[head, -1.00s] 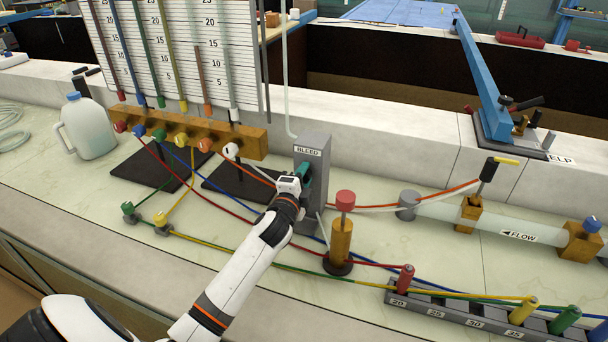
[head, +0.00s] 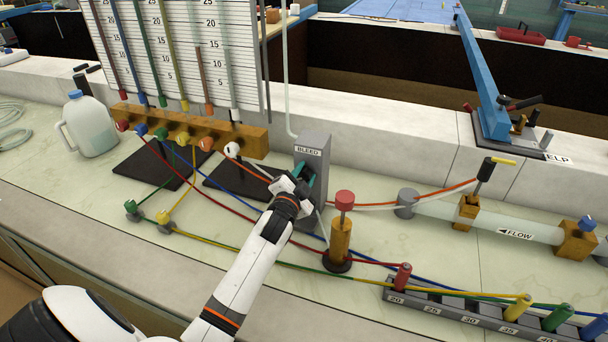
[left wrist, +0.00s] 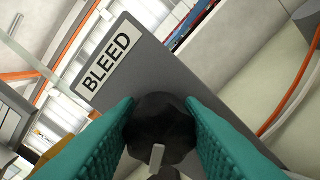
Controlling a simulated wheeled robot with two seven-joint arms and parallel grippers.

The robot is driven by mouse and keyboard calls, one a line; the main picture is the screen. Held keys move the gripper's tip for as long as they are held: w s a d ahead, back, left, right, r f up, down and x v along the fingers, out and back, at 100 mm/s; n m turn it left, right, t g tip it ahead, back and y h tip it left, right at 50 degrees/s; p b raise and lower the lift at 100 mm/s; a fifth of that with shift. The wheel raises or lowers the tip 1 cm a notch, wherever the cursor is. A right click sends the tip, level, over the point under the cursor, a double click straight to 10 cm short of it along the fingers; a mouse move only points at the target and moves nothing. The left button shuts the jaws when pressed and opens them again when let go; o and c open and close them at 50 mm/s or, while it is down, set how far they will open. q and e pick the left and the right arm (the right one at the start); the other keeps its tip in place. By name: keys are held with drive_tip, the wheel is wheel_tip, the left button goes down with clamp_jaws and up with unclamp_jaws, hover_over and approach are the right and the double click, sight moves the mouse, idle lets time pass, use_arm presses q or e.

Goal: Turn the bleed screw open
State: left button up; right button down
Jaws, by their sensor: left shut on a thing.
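The bleed screw is a black round knob (left wrist: 160,128) on the front of the grey block (head: 313,165) labelled BLEED. In the left wrist view the BLEED label (left wrist: 107,68) sits tilted above the knob, and a pale bar shows at the knob's lower middle. My left gripper (head: 306,184) is at the block's front face. In the left wrist view its teal fingers (left wrist: 163,130) are on both sides of the knob, shut on it. In the head view the gripper hides the knob. My right gripper is not in view.
A red-topped brass post (head: 341,235) stands just right of my left arm. Coloured tubes run across the bench around the block. A manometer board (head: 180,55) with a wooden manifold (head: 190,132) is at the left. A grey rack (head: 460,315) is at the front right.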

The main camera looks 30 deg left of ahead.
use_arm(q)
drive_tip(key=shift+f, duration=0.1)
drive_tip(key=o, duration=1)
drive_tip(key=shift+s, duration=0.1)
drive_tip(key=b+v, duration=0.1)
drive_tip(key=v, duration=1.1)
drive_tip(key=shift+a, duration=0.1)
